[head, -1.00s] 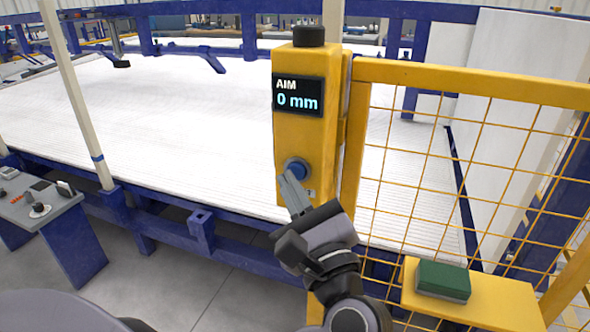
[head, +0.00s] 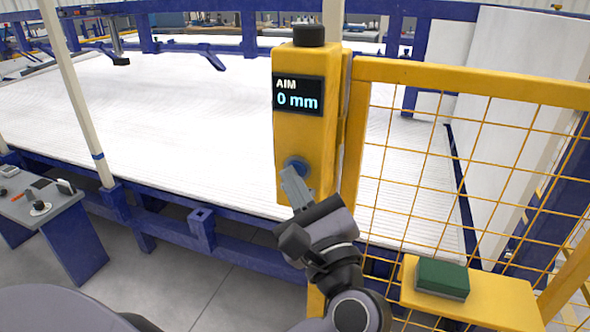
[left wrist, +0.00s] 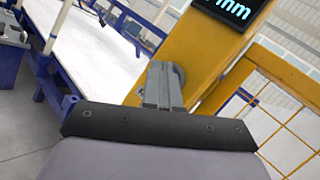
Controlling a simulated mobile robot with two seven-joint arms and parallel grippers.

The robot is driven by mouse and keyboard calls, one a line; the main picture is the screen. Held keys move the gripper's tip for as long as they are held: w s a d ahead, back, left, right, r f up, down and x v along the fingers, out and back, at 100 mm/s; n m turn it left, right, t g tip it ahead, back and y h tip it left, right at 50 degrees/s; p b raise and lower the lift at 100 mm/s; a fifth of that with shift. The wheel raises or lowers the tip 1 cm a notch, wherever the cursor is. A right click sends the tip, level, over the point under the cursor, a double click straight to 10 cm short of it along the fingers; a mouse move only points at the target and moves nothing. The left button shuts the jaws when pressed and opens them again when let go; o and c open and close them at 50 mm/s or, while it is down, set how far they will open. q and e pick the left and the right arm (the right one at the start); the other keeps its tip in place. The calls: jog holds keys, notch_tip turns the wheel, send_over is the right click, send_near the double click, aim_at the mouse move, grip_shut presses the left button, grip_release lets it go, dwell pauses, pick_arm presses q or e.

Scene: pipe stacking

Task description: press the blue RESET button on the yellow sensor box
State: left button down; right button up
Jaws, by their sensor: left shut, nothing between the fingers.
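The yellow sensor box (head: 301,132) stands upright on the yellow fence post, with a black cap on top. Its display (head: 298,95) reads "AIM 0 mm". The blue button (head: 298,165) is low on its front face, partly hidden by my left gripper. My left gripper (head: 290,176) is shut and empty, its fingertips in front of the button; I cannot tell if they touch it. In the left wrist view the shut fingers (left wrist: 163,85) overlap the round button housing (left wrist: 180,75), and the blue face is hidden. My right gripper is not in view.
A yellow mesh fence (head: 440,170) runs right of the box. A green block (head: 442,278) lies on a yellow shelf (head: 490,305) below. A control desk (head: 45,205) stands at the left. A wide white ribbed bed (head: 180,120) in a blue frame lies behind.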

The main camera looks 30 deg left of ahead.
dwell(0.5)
pick_arm(q)
jog(key=shift+s+d+p, duration=0.15)
jog(key=shift+s+p, duration=0.2)
jog(key=shift+s, duration=0.4)
